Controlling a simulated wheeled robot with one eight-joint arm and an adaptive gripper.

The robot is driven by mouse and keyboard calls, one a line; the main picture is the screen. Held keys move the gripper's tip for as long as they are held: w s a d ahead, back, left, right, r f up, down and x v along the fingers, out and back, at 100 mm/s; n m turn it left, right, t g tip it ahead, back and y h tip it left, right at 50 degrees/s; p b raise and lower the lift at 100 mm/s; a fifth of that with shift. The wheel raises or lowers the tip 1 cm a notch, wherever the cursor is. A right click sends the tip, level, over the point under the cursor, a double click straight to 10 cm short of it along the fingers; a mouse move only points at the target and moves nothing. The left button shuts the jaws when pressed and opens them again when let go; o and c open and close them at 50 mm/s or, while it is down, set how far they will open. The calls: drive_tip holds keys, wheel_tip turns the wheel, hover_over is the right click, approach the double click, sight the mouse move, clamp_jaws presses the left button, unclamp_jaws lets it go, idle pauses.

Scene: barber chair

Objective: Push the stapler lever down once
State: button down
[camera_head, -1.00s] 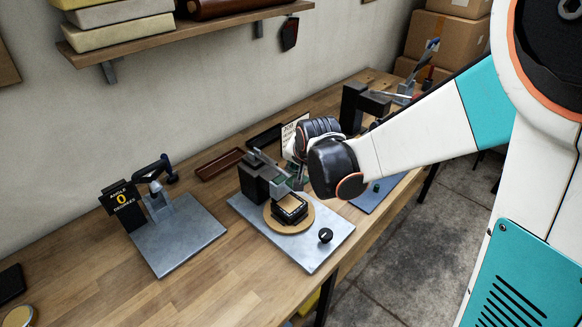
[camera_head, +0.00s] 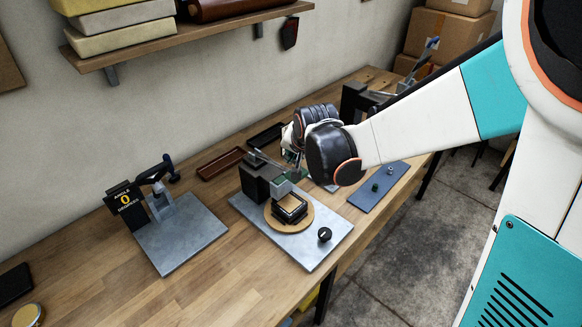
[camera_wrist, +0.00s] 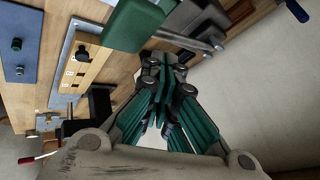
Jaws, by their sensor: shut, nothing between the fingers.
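I cannot tell for certain which device is the stapler. A lever device on a grey plate (camera_head: 318,248) stands at mid bench, with a black block (camera_head: 256,182), a thin metal lever (camera_head: 266,160) and a grey head (camera_head: 281,186) above a dark square pad on a round wooden disc (camera_head: 302,223). In the wrist view a green block (camera_wrist: 136,24) and grey metal bars (camera_wrist: 190,42) lie close past my fingers. My gripper (camera_wrist: 163,82) is shut and empty, its teal fingers together. In the head view my dark wrist mostly hides it, just right of the lever device.
A blue-grey plate (camera_head: 372,192) with small knobs lies right of my wrist. An angle stand (camera_head: 180,240) with a black sign is at left. Brown (camera_head: 222,163) and black trays lie near the wall. Bare wood separates the two grey plates. A shelf (camera_head: 190,42) hangs above.

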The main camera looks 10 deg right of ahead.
drive_tip(key=r+p, duration=0.2)
drive_tip(key=r, duration=0.1)
drive_tip(key=r+p, duration=0.1)
drive_tip(key=r, duration=0.1)
drive_tip(key=shift+w+a, duration=0.2)
drive_tip(key=shift+w, duration=0.1)
idle(0.8)
drive_tip(key=s+d+f+n+b, duration=0.1)
drive_tip(key=s+d+n+b, duration=0.1)
drive_tip(key=s, duration=0.7)
drive_tip(key=s+d+f+n+b, duration=0.1)
drive_tip(key=s+d+n+b, duration=0.1)
drive_tip(key=s, duration=0.7)
drive_tip(key=s+d+f+n+h+b, duration=0.1)
drive_tip(key=s+d+b, duration=0.3)
drive_tip(key=s, duration=0.5)
drive_tip(key=shift+s+d+f+n+b, duration=0.15)
drive_tip(key=shift+s+f+n+b, duration=0.25)
drive_tip(key=shift+n+b, duration=0.5)
